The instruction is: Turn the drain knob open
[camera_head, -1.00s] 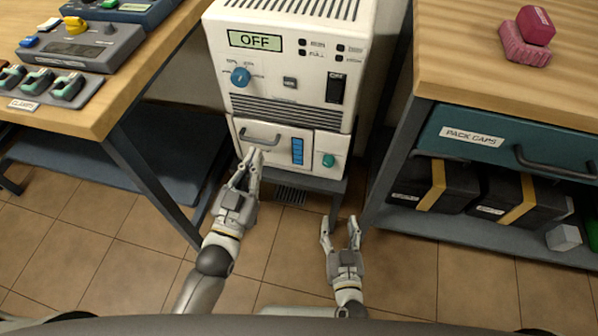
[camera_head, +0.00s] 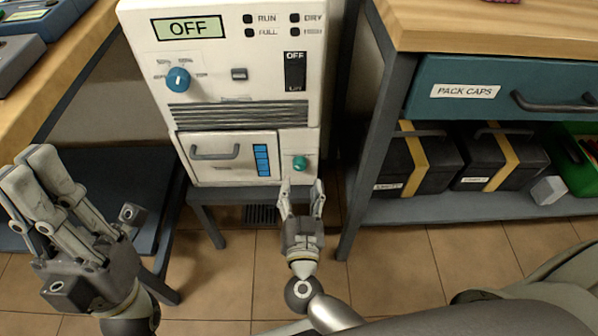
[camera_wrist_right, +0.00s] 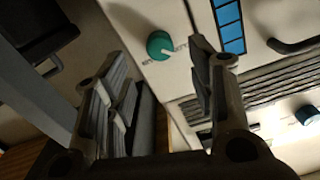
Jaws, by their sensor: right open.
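The green drain knob (camera_head: 300,163) is on the lower front of the white machine (camera_head: 245,60), right of a blue level window. My right gripper (camera_head: 301,187) is open and empty, just below and in front of the knob, with its fingers pointing up at it. In the right wrist view the knob (camera_wrist_right: 160,45) shows beyond the open fingers (camera_wrist_right: 155,65), in the gap between them and apart from both. A light pointer mark shows on the knob. My left gripper (camera_head: 35,175) is raised at the left; its two fingers look close together, and whether they are shut is unclear.
The machine's display (camera_head: 187,28) reads OFF. A blue dial (camera_head: 178,80) and a black switch (camera_head: 295,72) are above; a drawer handle (camera_head: 215,152) is left of the knob. A workbench with a PACK CAPS drawer (camera_head: 465,91) stands close on the right.

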